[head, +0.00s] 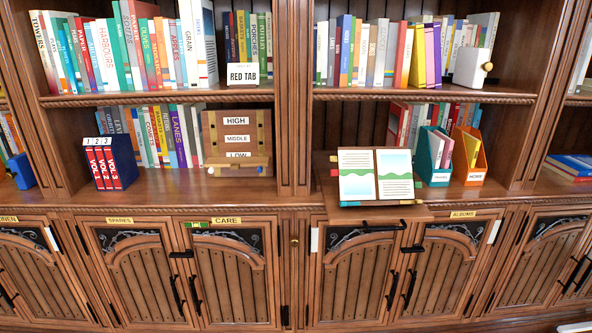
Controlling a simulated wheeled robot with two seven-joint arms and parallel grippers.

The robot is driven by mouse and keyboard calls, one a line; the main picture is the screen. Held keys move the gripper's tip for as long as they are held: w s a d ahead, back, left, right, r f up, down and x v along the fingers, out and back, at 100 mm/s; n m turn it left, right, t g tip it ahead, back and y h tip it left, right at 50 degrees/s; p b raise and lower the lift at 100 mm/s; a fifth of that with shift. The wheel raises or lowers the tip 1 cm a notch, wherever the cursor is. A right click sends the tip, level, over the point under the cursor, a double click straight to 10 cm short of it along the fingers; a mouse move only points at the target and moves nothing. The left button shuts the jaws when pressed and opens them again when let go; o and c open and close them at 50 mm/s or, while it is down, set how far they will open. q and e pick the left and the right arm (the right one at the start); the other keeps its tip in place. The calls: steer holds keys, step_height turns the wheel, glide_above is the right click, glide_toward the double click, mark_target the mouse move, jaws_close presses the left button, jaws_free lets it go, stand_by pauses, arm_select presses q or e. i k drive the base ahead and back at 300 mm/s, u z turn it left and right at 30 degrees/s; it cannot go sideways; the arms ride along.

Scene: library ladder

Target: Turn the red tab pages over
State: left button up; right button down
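An open book (357,186) lies on a pull-out wooden board (388,213) in the middle right of the head view. Both visible pages carry text lines and a green and blue picture. Small coloured tabs seem to stick out at its left and right edges; they are too small to tell apart surely. Neither of my grippers is in view.
A wooden board labelled HIGH, MIDDLE, LOW (237,129) stands left of the book. An orange file box (474,160) and a teal one (431,160) stand right of it. A blue box of red volumes (120,160) is far left. Cupboard doors (352,272) lie below.

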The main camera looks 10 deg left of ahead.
mark_target(356, 173)
steer(key=z, duration=0.2)
steer(key=i, duration=0.6)
steer(key=z, duration=0.55)
